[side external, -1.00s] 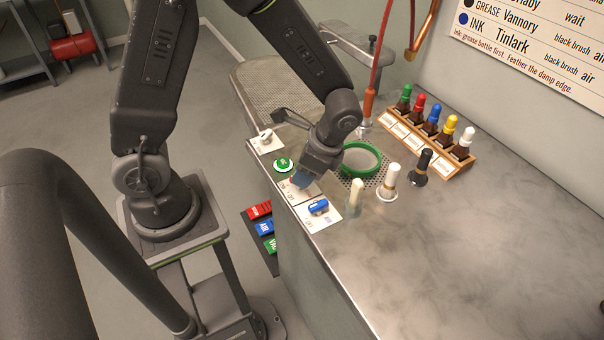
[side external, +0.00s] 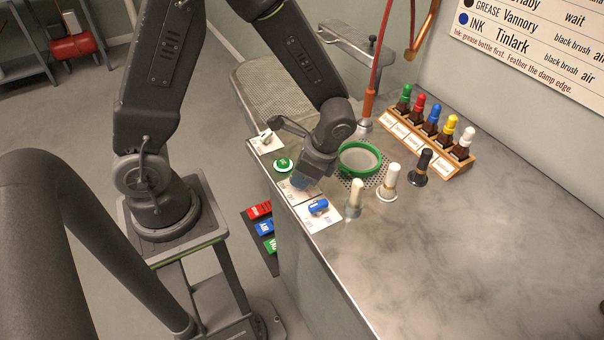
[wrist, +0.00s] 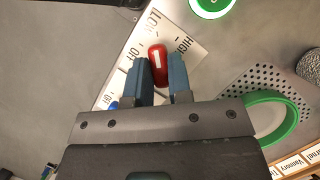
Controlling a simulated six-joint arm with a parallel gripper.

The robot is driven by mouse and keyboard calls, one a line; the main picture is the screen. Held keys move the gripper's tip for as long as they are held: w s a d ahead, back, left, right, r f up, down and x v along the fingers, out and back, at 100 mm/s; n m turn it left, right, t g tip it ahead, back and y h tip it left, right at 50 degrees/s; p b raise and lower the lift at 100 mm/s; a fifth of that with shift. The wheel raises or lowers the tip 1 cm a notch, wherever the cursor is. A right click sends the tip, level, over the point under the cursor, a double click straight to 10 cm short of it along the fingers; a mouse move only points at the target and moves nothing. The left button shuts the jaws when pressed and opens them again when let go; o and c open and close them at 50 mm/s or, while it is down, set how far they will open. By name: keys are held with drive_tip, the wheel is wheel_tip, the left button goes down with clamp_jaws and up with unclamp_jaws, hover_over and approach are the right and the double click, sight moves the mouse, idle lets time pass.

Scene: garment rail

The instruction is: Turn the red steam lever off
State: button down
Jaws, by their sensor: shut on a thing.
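The red steam lever (wrist: 157,65) shows in the wrist view on a white plate (wrist: 193,57) printed with LOW, OFF and HIGH. It has a short white mark on top. My gripper (wrist: 159,60) is shut on the lever, with one blue finger on each side of it. In the side view my gripper (side external: 303,182) is down at the row of controls and hides the lever. I cannot tell for certain which word the lever points to.
A blue lever (side external: 318,206) sits close beside on its own plate. A green button (side external: 283,165) and a pale lever (side external: 266,137) lie on the other side. A green ring (side external: 360,158), upright brushes (side external: 391,180) and a bottle rack (side external: 430,133) stand nearby.

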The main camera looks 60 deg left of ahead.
idle(0.3)
drive_tip(key=n+g+h, duration=0.1)
drive_tip(key=n, duration=0.3)
drive_tip(key=shift+a+n, duration=0.15)
drive_tip(key=shift+n, duration=0.15)
drive_tip(key=n+h, duration=0.2)
drive_tip(key=n, duration=0.2)
drive_tip(key=shift+w, duration=0.1)
drive_tip(key=shift+n, duration=0.3)
drive_tip(key=c, duration=1)
unclamp_jaws()
drive_tip(key=shift+c, duration=0.2)
drive_tip(key=v, duration=1.3)
drive_tip(key=shift+w+a+r, duration=0.2)
drive_tip(key=shift+w+r, duration=0.1)
drive_tip(key=shift+r, duration=0.05)
